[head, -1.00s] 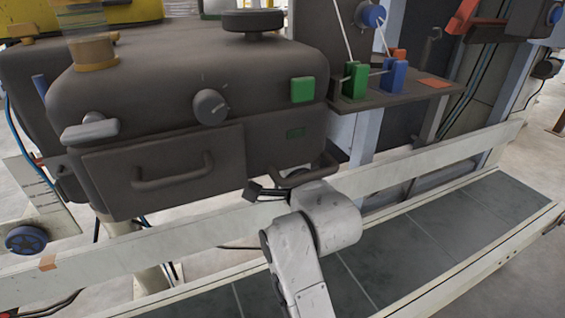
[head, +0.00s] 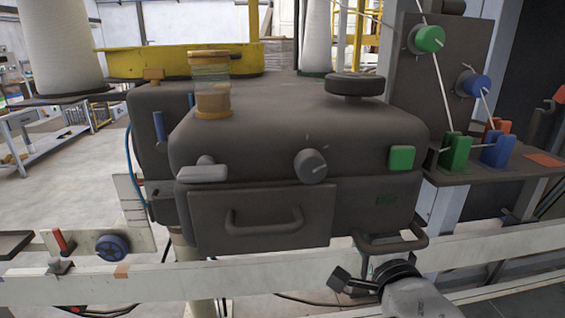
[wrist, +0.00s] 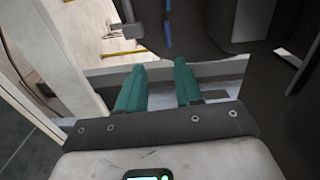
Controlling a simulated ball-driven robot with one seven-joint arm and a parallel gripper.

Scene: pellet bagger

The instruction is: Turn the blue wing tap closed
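The blue wing tap appears to be the narrow, upright blue piece (head: 159,127) on the left side of the dark machine in the head view. A slim blue strip (wrist: 168,33) shows above the fingers in the wrist view; I cannot tell if it is the same piece. My gripper (head: 352,281) is low in front of the machine's right end, below and well to the right of the tap. In the wrist view my gripper's teal fingers (wrist: 159,80) are apart, with nothing between them.
The dark machine (head: 290,140) has a drawer with a handle (head: 264,222), a grey knob (head: 310,166) and a green button (head: 402,158). A bracket (head: 392,243) sits close to my gripper.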

